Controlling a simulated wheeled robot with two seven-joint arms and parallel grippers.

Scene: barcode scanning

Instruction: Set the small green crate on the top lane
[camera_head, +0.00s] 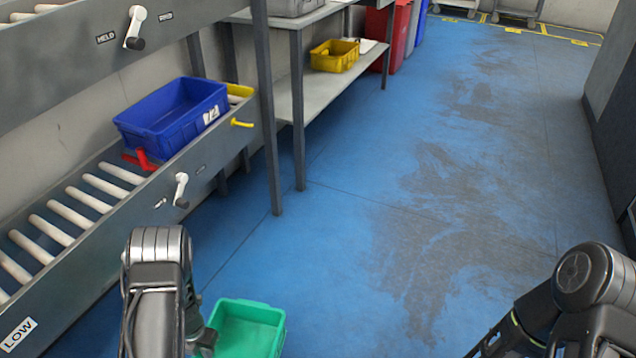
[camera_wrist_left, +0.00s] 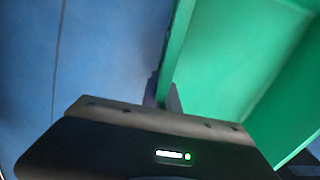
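The small green crate (camera_head: 247,329) is at the bottom of the head view, beside my left arm. It hangs over the blue floor, and its lower part is cut off by the frame. In the left wrist view, the green crate (camera_wrist_left: 240,50) fills the right side. Its wall runs down between the fingers of my left gripper (camera_wrist_left: 163,97), which looks shut on it. The top lane (camera_head: 60,55) is at the upper left, with a "HELD" label and a white lever; its surface is mostly out of view. My right gripper is out of view; only its arm shows at the lower right.
A lower roller lane (camera_head: 75,215) labelled "LOW" holds a blue crate (camera_head: 172,115) against a red stop (camera_head: 142,160). A grey shelf rack (camera_head: 310,90) with a yellow bin (camera_head: 334,56) stands beyond it. The blue floor (camera_head: 420,200) is clear on the right.

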